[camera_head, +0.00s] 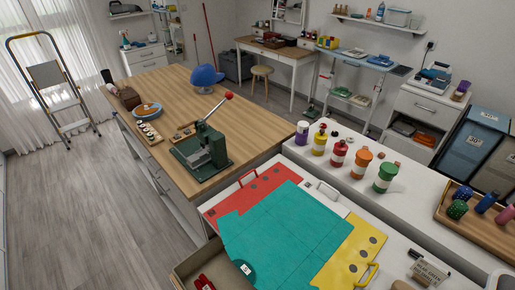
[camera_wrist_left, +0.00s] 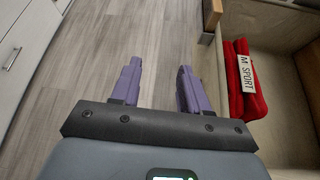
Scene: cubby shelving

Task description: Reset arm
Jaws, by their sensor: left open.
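My left gripper (camera_wrist_left: 158,88) shows in the left wrist view with its two purple fingers apart and nothing between them. It hangs over the grey wood floor (camera_wrist_left: 120,40), beside an open box (camera_wrist_left: 280,122) on the right of that view. A folded red cloth with a white "M SPORT" label (camera_wrist_left: 245,66) lies in the box, apart from the fingers. Neither gripper shows in the head view. My right gripper is in neither view.
Several coloured bottles, one green (camera_head: 386,177), line the white ledge. A green lever press (camera_head: 203,148) stands on the wooden bench (camera_head: 160,88). A stepladder (camera_head: 52,85) stands left; floor (camera_head: 85,190) is clear.

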